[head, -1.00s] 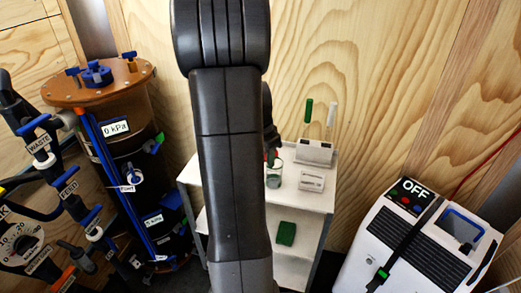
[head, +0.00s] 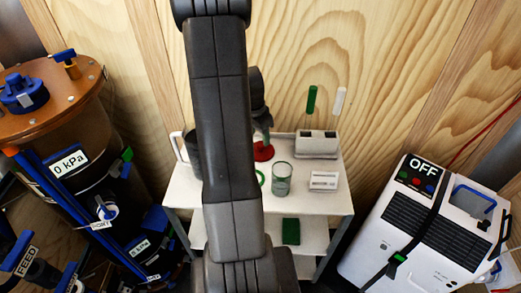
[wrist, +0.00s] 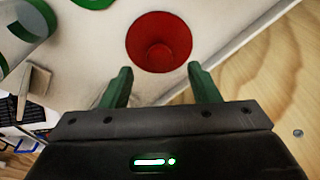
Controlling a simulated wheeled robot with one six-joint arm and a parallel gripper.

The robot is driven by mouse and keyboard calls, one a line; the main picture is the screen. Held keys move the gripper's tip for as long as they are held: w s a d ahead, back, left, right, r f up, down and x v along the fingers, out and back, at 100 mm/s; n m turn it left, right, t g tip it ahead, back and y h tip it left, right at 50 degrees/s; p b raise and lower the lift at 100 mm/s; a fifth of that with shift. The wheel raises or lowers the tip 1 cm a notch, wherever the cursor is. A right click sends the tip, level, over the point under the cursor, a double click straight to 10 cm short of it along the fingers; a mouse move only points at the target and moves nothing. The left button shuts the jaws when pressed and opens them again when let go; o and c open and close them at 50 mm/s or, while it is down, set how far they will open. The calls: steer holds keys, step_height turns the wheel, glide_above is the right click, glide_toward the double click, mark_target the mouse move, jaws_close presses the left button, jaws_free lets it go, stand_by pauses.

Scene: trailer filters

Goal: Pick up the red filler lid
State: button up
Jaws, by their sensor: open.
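The red filler lid (head: 263,152) lies on the white cart's top shelf, partly hidden behind my arm in the head view. In the wrist view the round red lid (wrist: 159,42) sits just beyond my gripper's fingertips, centred between them. My gripper (wrist: 160,78) has two green fingers, spread apart with nothing between them. In the head view my gripper is mostly hidden, above the lid.
A wooden wall is close behind. A white machine marked OFF (head: 420,225) stands right.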

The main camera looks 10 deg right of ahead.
mark_target(261, 144)
steer(key=shift+w+d+f+p, duration=0.1)
steer(key=shift+d+f+p, duration=0.05)
steer(key=shift+f, duration=0.75)
steer(key=shift+w+d+f+p, duration=0.1)
steer(key=shift+d+f+p, duration=0.05)
steer(key=shift+f, duration=0.8)
steer(key=shift+w+d+f+p, duration=0.1)
steer(key=shift+d+f+p, duration=0.05)
steer(key=shift+f, duration=0.75)
steer(key=c, duration=1.1)
